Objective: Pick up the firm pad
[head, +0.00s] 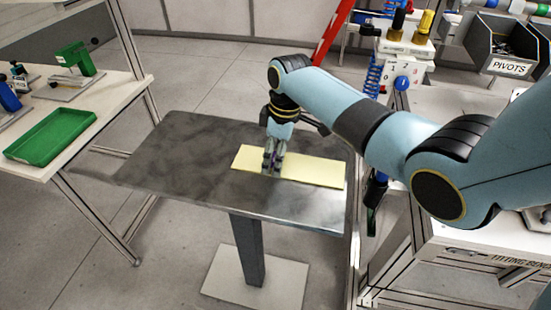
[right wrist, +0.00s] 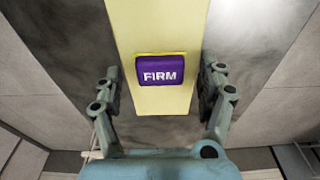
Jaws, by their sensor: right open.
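The firm pad (right wrist: 161,70) is a small purple block with "FIRM" in white letters. It lies on a pale yellow strip (head: 313,171) on the dark grey table (head: 185,150). The strip also shows in the right wrist view (right wrist: 155,25). My right gripper (head: 271,172) points down over the strip, and in the head view its fingers mostly hide the pad. In the right wrist view, the open fingers stand on either side of the pad, with a gap on each side. My left gripper is in neither view.
A white bench (head: 110,105) at the left holds a green tray (head: 50,135) and a green fixture (head: 78,57). At the right are a "PIVOTS" bin (head: 510,68) and a bench frame. The left part of the grey table is clear.

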